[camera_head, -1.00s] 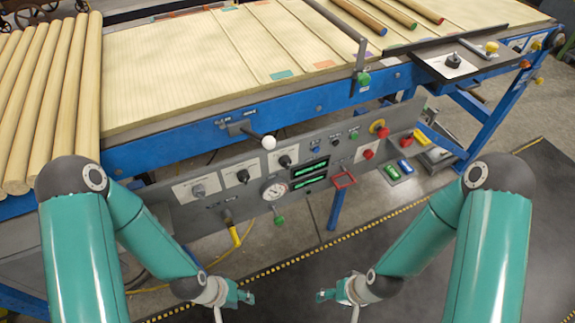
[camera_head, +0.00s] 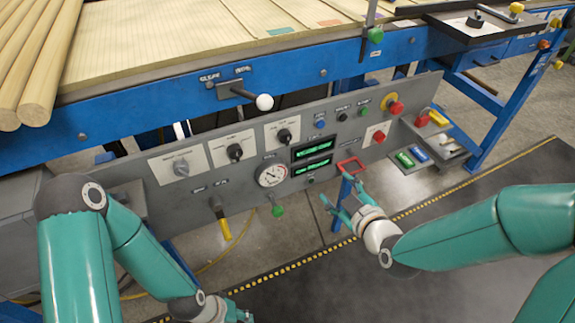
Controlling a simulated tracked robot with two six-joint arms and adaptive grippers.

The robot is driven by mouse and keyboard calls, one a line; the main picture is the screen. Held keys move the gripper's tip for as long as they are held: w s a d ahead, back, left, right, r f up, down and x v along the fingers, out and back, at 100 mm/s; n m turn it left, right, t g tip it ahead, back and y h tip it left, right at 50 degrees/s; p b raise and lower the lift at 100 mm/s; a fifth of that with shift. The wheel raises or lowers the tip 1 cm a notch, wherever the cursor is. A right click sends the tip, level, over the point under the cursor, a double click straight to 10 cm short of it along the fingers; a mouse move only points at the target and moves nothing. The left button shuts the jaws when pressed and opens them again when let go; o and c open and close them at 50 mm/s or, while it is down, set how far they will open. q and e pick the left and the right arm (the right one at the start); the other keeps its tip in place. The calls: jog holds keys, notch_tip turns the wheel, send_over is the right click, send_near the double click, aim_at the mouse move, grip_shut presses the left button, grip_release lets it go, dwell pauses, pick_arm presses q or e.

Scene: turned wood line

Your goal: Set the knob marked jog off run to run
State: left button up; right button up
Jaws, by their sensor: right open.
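The control panel (camera_head: 345,140) carries three selector knobs on white plates: a grey knob (camera_head: 181,168) at left, a black knob (camera_head: 235,152) in the middle and another black knob (camera_head: 284,136) at right. Another black knob (camera_head: 475,20) sits on a white plate at the upper right. The lettering is too small for me to tell which knob is marked jog off run. My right gripper (camera_head: 338,197) is open and empty, in front of the panel's lower edge, below and right of the three knobs. My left gripper (camera_head: 238,315) is at the bottom edge, partly cut off.
A white-balled lever (camera_head: 264,102) sticks out above the panel. A gauge (camera_head: 271,175), green displays (camera_head: 312,159), a yellow-handled lever (camera_head: 224,228) and a red emergency button (camera_head: 396,107) crowd the panel. A red square frame (camera_head: 350,165) is close to my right gripper. Floor below is clear.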

aim_at(287, 142)
jog(key=s+a+r+n+t+y+b, duration=0.25)
jog(key=a+t+b, duration=0.2)
jog(key=b, duration=0.75)
pick_arm(q)
notch_tip(287, 142, down, 16)
jog(key=shift+r+b, duration=0.25)
jog(key=shift+b, duration=0.1)
pick_arm(e)
jog(key=shift+g+y, duration=0.25)
jog(key=shift+g, duration=0.2)
jog(key=x, duration=1.7)
jog(key=shift+w+r, duration=0.1)
jog(key=shift+r, duration=0.05)
jog(key=shift+d, duration=0.1)
jog(key=c, duration=1.2)
jog(key=shift+o, duration=0.3)
jog(key=shift+m, duration=0.25)
pick_arm(q)
jog(key=shift+f, duration=0.1)
